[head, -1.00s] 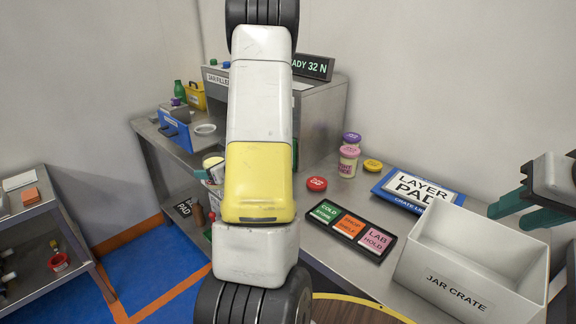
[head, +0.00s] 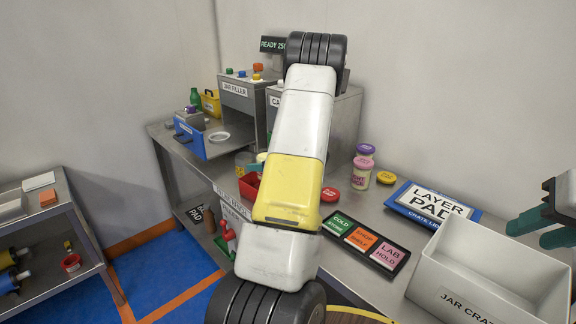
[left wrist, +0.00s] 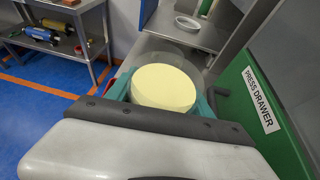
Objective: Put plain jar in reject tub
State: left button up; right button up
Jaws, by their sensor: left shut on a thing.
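My left gripper (left wrist: 165,95) is shut on a jar (left wrist: 164,87), seen from above as a pale yellow round top between teal fingers in the left wrist view. In the head view, a pale part of the jar (head: 243,159) and a teal finger show just left of my arm; the rest is hidden. A red tub (head: 248,186) stands just below the jar in the head view, partly behind my arm; I cannot read a label on it. My right gripper (head: 541,229) is at the right edge, its teal fingers apart and empty.
The white jar crate (head: 455,300) stands at the front right, with the layer pad (head: 435,204) behind it. Lidded jars (head: 362,172) and a three-colour label board (head: 365,242) are on the bench. The jar filler (head: 240,100) stands behind. A green press drawer (left wrist: 255,110) is close on the right.

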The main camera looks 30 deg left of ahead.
pick_arm(q)
jog(key=shift+s+f, duration=0.1)
jog(key=shift+f, duration=1.3)
jog(key=shift+f, duration=0.25)
jog(key=shift+f, duration=0.4)
jog(key=o, duration=1.7)
